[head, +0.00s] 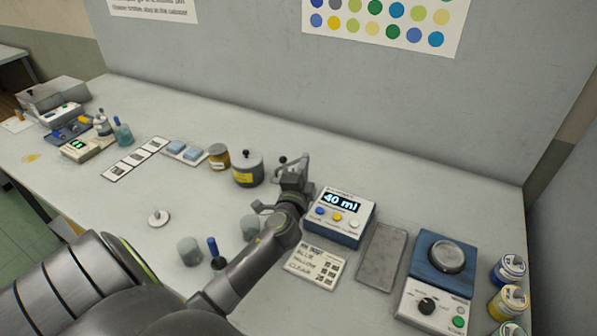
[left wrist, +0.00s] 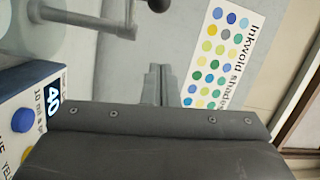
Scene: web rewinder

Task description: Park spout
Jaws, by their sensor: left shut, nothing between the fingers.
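A blue-and-white dispenser box (head: 341,214) with a lit display reading 40 ml and several coloured buttons stands right of centre on the bench. Its side also shows in the left wrist view (left wrist: 22,115). A grey rod (left wrist: 85,18) with a dark end crosses the upper left of the left wrist view; it looks like the spout, but I cannot be sure. My left gripper (head: 292,172) is just left of the dispenser, and its shut, empty fingers show in the left wrist view (left wrist: 158,84). They appear apart from the rod. My right gripper is out of view.
A printed card (head: 315,265), grey mat (head: 381,257) and blue-topped scale (head: 437,270) lie to the right. Paint cans (head: 508,301) line the right edge. The wall stands close behind.

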